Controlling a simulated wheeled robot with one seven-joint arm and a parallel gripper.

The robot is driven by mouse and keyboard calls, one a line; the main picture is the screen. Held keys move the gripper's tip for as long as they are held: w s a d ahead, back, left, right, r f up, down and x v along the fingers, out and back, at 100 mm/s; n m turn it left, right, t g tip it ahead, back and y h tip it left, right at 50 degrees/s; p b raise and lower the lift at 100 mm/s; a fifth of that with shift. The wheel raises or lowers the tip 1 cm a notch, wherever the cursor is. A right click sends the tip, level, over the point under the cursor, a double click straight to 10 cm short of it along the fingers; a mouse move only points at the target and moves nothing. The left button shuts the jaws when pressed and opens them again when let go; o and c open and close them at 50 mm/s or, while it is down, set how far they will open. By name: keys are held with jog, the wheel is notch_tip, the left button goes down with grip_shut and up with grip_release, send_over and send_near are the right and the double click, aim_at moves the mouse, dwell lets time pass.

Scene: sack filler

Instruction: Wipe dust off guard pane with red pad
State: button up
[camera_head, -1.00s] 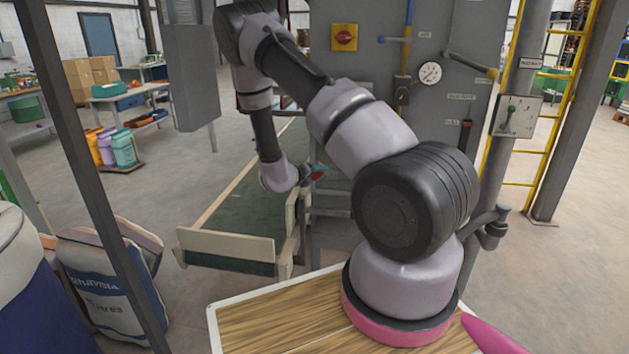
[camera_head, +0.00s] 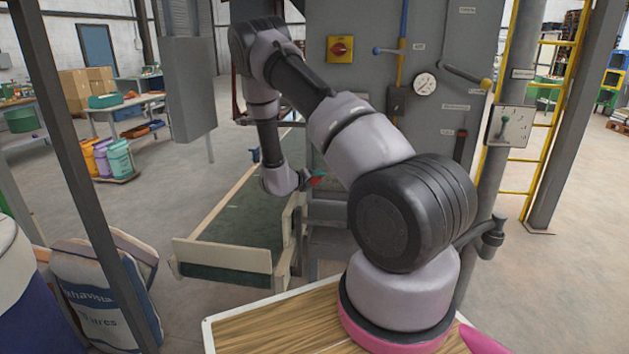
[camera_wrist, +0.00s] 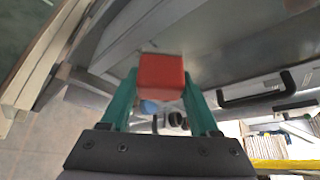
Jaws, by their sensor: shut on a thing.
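My gripper (camera_wrist: 160,90) has green fingers, shut on a red pad (camera_wrist: 162,77) in the wrist view. The pad's block face shows between the fingertips, in front of a smooth grey surface (camera_wrist: 225,45). I cannot tell whether the pad touches that surface. In the head view my gripper (camera_head: 314,180) shows small, as green and red tips beside the grey machine (camera_head: 350,150), above the conveyor. I cannot make out the guard pane or its dust for certain in either view.
A green conveyor (camera_head: 240,220) with pale side rails runs beside the machine. The machine carries a red switch (camera_head: 340,49), a gauge (camera_head: 424,85) and levers. A dark handle (camera_wrist: 255,92) shows in the wrist view. Filled sacks (camera_head: 100,290) stand at the left.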

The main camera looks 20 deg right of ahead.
jog(key=shift+w+d, duration=0.45)
jog(key=shift+w, duration=0.15)
dwell(0.3)
jog(key=shift+s+d, duration=0.1)
jog(key=shift+s+d, duration=0.55)
jog(key=shift+d, duration=0.15)
jog(key=shift+s+d, duration=0.5)
jog(key=shift+d, duration=0.2)
jog(key=s+d, duration=0.3)
jog(key=d, duration=0.3)
jog(key=shift+s+d, duration=0.3)
jog(key=shift+w+a+r, duration=0.1)
jog(key=shift+w+a, duration=0.7)
jog(key=shift+a, duration=0.2)
jog(key=shift+w+a, duration=0.2)
jog(key=shift+a, duration=0.05)
jog(key=shift+c, duration=0.6)
jog(key=shift+w+a, duration=0.35)
jog(key=shift+a, duration=0.05)
